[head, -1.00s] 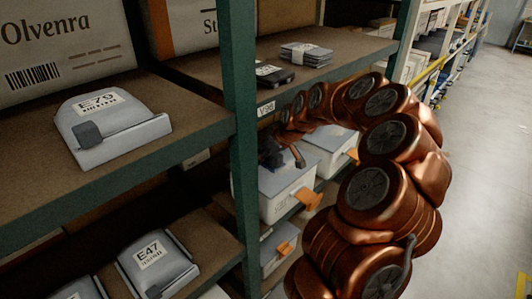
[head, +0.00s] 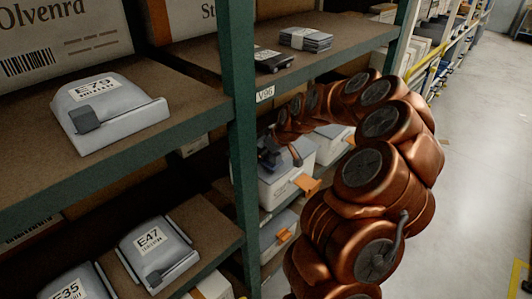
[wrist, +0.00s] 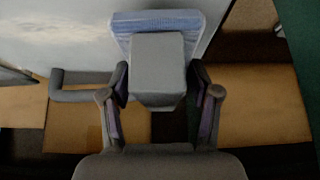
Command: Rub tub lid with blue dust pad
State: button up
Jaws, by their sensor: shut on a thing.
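The blue dust pad (wrist: 158,20) shows at the top of the wrist view, with its grey grip block (wrist: 158,66) below it. My gripper (wrist: 162,88) is shut on this block, one finger on each side. The white tub lid (wrist: 75,30) lies behind and left of the pad, with a pale brownish smudge on it. The pad overlaps the lid's edge in the picture; I cannot tell whether it touches. In the head view my gripper (head: 270,156) is over the near white tub (head: 283,191) on the rack shelf; the pad is hard to make out there.
An orange tag (head: 306,184) sticks out from the tub's front. A second white tub (head: 332,145) stands behind it. A green rack post (head: 240,150) is close on the left, and a shelf with dark stacked packs (head: 305,39) is above. The aisle on the right is clear.

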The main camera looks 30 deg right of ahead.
aim_at(298, 142)
jog(key=shift+f+b, duration=0.8)
jog(key=shift+f, duration=0.25)
dwell(0.4)
